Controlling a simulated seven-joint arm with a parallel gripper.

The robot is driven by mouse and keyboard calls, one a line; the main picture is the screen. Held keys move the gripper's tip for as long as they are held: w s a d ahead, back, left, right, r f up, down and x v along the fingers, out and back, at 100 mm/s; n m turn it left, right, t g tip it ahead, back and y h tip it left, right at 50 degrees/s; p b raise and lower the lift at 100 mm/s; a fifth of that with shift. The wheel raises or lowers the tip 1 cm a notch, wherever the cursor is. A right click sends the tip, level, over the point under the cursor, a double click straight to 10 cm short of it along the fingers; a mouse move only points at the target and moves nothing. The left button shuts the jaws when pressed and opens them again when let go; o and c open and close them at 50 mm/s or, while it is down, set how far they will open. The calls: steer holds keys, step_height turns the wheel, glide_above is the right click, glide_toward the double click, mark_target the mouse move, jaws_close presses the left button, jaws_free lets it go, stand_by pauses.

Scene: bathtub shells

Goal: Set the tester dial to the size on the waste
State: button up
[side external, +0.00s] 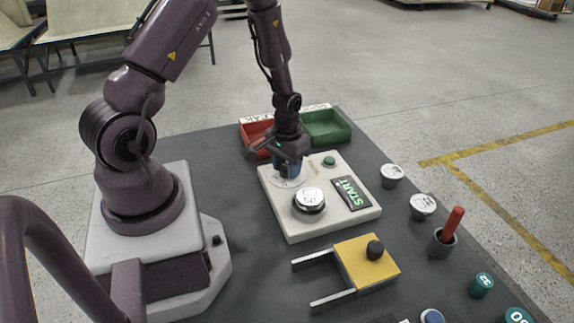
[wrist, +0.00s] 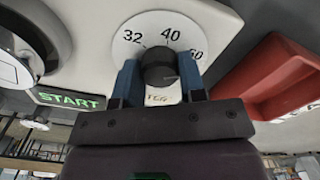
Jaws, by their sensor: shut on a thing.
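The tester (side external: 290,229) is a pale box in the middle of the table. Its dial is a white disc (wrist: 130,50) marked 32, 40 and 50, with a dark round knob (wrist: 158,66) at its centre. My gripper (side external: 288,170) is down over the dial, and its blue fingers are shut on the knob from both sides. A faint light mark on the knob seems to point right, towards the 50 side, but I cannot read it surely. The round chrome waste (side external: 310,201) sits on the tester; its white top appears to read 50. It is partly visible in the wrist view (wrist: 38,38).
The tester has a lit START panel (side external: 350,193) and a green button (side external: 329,161). A red tray (side external: 251,132) and a green tray (side external: 326,126) stand behind. A yellow block with prongs (side external: 366,262), white-topped cups (side external: 392,175) and a red-handled tool (side external: 452,224) stand nearby.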

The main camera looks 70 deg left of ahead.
steer(key=o, duration=0.9)
step_height(320, 180, up, 13)
steer(key=s+d+r+m+t, duration=0.2)
steer(key=s+d+r, duration=0.1)
steer(key=d+r, duration=0.2)
steer(key=s+d+r+m+t, duration=0.1)
steer(key=s+d+r+m, duration=0.1)
steer(key=d+r, duration=0.3)
steer(key=s+d+r+m+t, duration=0.1)
steer(key=s+d+r+t, duration=0.1)
steer(key=s+d+r, duration=0.3)
step_height(320, 180, up, 4)
steer(key=shift+d+f+m+t, duration=0.2)
steer(key=shift+m+t, duration=0.1)
steer(key=shift+m, duration=0.1)
